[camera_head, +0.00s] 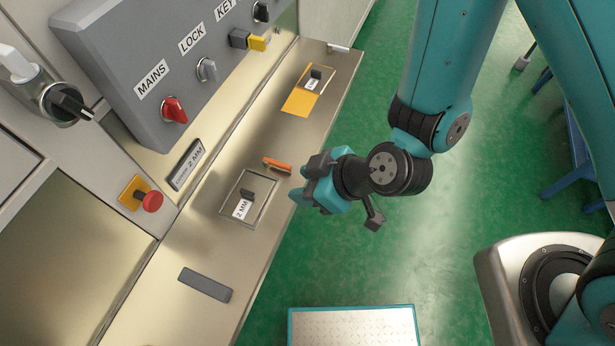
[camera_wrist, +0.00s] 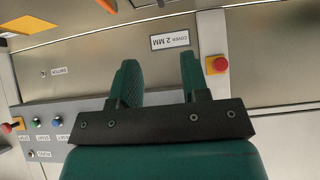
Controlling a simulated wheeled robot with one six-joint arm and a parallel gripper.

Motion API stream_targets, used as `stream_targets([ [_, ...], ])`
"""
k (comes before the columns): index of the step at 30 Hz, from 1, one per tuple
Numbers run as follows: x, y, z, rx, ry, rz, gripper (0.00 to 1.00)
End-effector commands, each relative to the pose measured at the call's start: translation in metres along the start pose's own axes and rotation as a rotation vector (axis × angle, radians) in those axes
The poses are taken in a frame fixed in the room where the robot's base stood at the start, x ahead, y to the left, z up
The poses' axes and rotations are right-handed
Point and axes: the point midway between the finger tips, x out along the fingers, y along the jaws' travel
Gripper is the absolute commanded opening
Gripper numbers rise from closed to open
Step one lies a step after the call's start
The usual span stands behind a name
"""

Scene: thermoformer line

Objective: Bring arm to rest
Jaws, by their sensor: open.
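My gripper (camera_head: 305,180) hangs at the end of my teal arm, near the front edge of the metal ledge in the head view. Its two teal fingers are apart, with nothing seen between them. In the wrist view the gripper (camera_wrist: 160,72) also shows its fingers spread and empty, facing the machine front. My arm comes down from the upper right and is bent at the wrist. An orange piece (camera_head: 277,164) lies on the ledge just left of the gripper; whether they touch I cannot tell.
The ledge (camera_head: 185,315) carries a framed plate labelled 2 MM (camera_head: 222,208), a yellow plate (camera_head: 299,102) and a grey bar (camera_head: 205,284). A grey control box (camera_head: 140,62) and red emergency button (camera_head: 152,201) are left. A light tray (camera_head: 350,328) is below; green floor (camera_head: 400,245) lies open right.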

Motion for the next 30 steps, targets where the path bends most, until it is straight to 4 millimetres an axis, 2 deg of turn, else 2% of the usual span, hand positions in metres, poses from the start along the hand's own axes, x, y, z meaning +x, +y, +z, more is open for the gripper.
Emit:
stream_targets([
  [13, 0.000, 0.000, 0.000, 0.000, 0.001, -0.001, 0.42],
  [17, -0.006, 0.004, -0.011, 0.026, 0.005, -0.022, 0.42],
  [20, -0.022, 0.010, -0.029, 0.078, -0.003, -0.067, 0.42],
  [23, -0.050, 0.016, -0.047, 0.148, -0.038, -0.116, 0.42],
  [27, -0.100, 0.022, -0.059, 0.255, -0.134, -0.148, 0.42],
  [30, -0.140, 0.023, -0.057, 0.340, -0.222, -0.137, 0.42],
])
